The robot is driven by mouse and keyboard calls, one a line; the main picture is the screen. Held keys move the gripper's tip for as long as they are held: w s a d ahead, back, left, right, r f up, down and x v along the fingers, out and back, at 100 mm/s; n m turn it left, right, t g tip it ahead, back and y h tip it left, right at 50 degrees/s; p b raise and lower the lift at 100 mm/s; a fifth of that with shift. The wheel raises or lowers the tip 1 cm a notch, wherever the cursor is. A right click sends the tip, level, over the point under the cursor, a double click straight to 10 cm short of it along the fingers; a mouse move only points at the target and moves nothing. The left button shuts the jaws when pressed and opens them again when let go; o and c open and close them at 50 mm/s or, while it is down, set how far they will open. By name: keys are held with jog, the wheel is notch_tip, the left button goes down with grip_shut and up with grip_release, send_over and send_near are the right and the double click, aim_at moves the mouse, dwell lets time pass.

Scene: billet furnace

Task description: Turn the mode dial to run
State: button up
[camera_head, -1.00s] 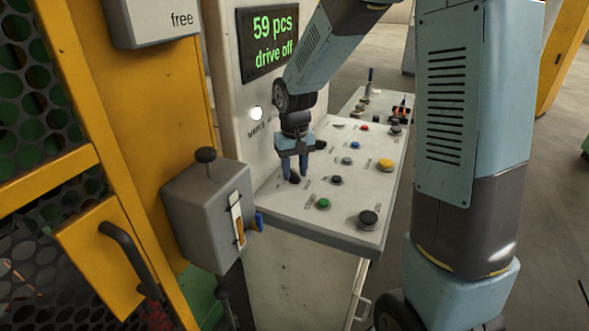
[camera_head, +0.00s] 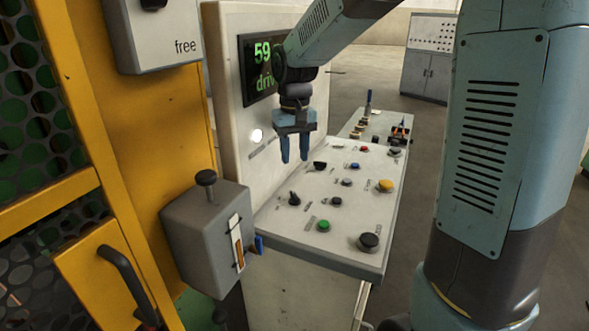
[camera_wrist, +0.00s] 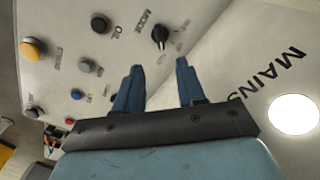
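The mode dial (camera_head: 294,199) is a small black knob with a raised grip, at the near left of the sloping control panel (camera_head: 270,220). In the wrist view the dial (camera_wrist: 160,36) stands beyond my fingertips, beside the label MODE. Its position labels are too blurred to read, so I cannot tell its setting. My gripper (camera_head: 295,158) is above the panel's back left part, pointing down, clear of the dial. Its two blue fingers (camera_wrist: 160,66) are apart with nothing between them.
The panel carries a second black knob (camera_head: 320,165), a green button (camera_head: 324,226), a yellow button (camera_head: 386,185) and a large black button (camera_head: 368,242). A grey lever box (camera_head: 208,238) stands at the left. The upright panel has a lit MAINS lamp (camera_wrist: 293,114) and a partly covered display (camera_head: 258,65).

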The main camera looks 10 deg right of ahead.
jog(key=shift+r, duration=1)
jog(key=s+d+r+t, duration=0.2)
jog(key=s+d, duration=0.2)
jog(key=s, duration=0.3)
jog(key=s+d+r+m+t, duration=0.1)
jog(key=s+d, duration=0.3)
jog(key=s, duration=0.3)
jog(key=s+d+r+m+t, duration=0.1)
jog(key=s+d+r+t, duration=0.1)
jog(key=s+d, duration=0.3)
jog(key=s, duration=0.3)
jog(key=shift+r+t, duration=0.3)
jog(key=shift+r, duration=0.05)
jog(key=shift+s, duration=0.1)
jog(key=shift+c, duration=0.3)
